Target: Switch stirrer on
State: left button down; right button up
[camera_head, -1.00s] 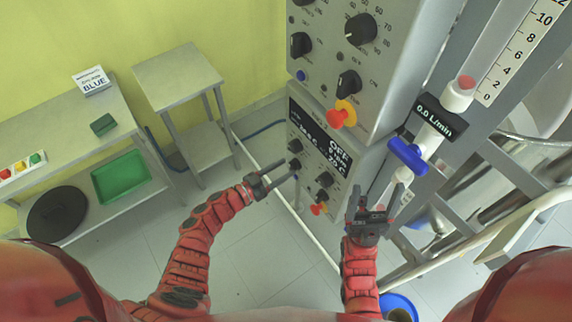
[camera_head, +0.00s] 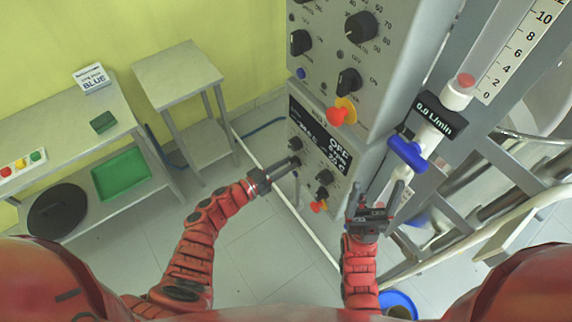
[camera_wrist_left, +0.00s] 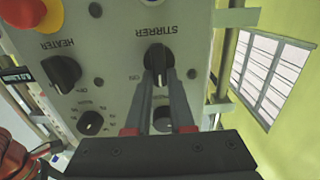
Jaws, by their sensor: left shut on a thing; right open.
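In the left wrist view, the black stirrer knob (camera_wrist_left: 157,58) is on a grey panel under the upside-down STIRRER label (camera_wrist_left: 162,31). My left gripper (camera_wrist_left: 164,75) has its two fingers shut around the knob's sides. In the head view, my left gripper (camera_head: 297,161) reaches the lower control box (camera_head: 336,158), and its fingertips hide the stirrer knob there. The box's display (camera_head: 320,134) reads OFF. The knob's exact pointer position cannot be told. My right gripper (camera_head: 378,192) is open and empty, to the right of the lower box.
The black heater knob (camera_wrist_left: 62,72) and red emergency button (camera_wrist_left: 22,10) are beside the stirrer knob. A speed knob (camera_wrist_left: 162,118) is partly hidden behind my fingers. The blue valve handle (camera_head: 408,154) is close above my right gripper. A small steel table (camera_head: 178,75) stands back left.

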pick_arm(q)
jog(key=shift+s+d+f+m+b, duration=0.1)
jog(key=shift+s+f+m+b, duration=0.05)
jog(key=shift+m+b, duration=2.05)
jog(key=shift+s+d+f+m+b, duration=0.15)
jog(key=shift+m+b, duration=1.65)
jog(key=shift+b, duration=0.75)
jog(key=shift+s+d+f+m+b, duration=0.1)
jog(key=shift+s+f+m+b, duration=0.05)
jog(key=shift+m+b, duration=2.05)
jog(key=c, duration=0.8)
grip_release()
jog(key=shift+r, duration=0.1)
jog(key=shift+a, duration=0.1)
